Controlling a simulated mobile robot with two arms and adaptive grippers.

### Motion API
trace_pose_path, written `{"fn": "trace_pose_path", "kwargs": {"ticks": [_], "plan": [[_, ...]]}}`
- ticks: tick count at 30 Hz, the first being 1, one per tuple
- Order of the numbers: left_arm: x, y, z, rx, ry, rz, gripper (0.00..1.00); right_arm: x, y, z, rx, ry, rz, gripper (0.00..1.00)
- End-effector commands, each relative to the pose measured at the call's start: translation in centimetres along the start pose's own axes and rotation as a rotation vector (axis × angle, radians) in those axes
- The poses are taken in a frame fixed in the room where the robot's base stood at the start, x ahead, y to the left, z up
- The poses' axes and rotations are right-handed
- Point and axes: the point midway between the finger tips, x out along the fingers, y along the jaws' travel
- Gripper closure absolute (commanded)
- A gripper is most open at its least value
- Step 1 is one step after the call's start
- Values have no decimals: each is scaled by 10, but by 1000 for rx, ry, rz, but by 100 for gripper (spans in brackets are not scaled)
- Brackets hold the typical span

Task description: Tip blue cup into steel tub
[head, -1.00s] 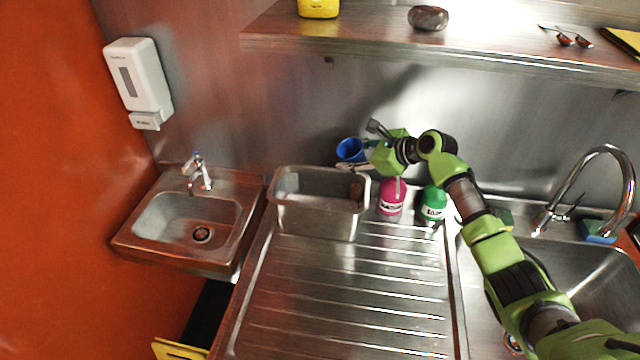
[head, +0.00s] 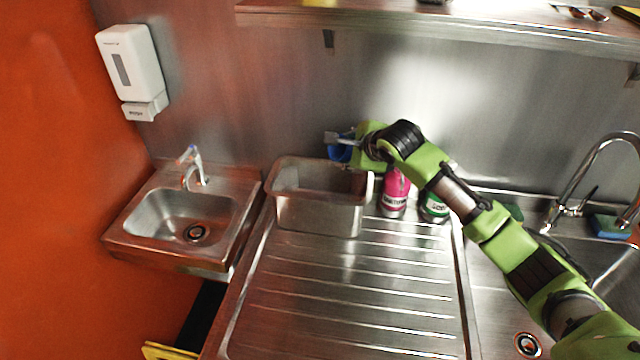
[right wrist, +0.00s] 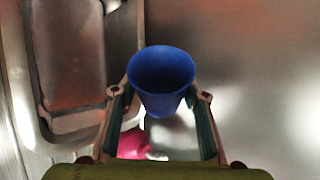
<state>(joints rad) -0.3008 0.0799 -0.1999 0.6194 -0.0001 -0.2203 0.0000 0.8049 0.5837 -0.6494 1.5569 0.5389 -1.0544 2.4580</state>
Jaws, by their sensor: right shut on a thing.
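The blue cup (head: 339,152) is held over the back right corner of the steel tub in the head view, partly hidden by my right gripper (head: 347,141). In the right wrist view the cup (right wrist: 161,80) sits between the two fingers of my right gripper (right wrist: 160,100), its open mouth in view; I see no contents in it. The steel tub (head: 318,219) stands on the drainboard below, and its rim shows at the left of the right wrist view (right wrist: 75,122). My left gripper is not in view.
A pink bottle (head: 394,192) and a green bottle (head: 434,207) stand right of the tub, below my right arm. A shelf (head: 420,27) runs above. A small hand sink (head: 190,215) is at the left. The ribbed drainboard (head: 340,300) in front is clear.

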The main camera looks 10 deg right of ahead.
Motion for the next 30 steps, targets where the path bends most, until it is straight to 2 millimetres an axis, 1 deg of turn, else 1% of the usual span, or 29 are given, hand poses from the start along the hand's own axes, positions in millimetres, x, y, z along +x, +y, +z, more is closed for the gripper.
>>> {"fn": "trace_pose_path", "kwargs": {"ticks": [6, 26, 30], "plan": [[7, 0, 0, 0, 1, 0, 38, -1, -2, 0, -45, 28, -22, 81], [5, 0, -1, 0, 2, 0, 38, 4, 5, 1, -151, 92, -71, 81], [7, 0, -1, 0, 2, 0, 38, 5, 11, 4, -190, 114, -87, 81]]}}
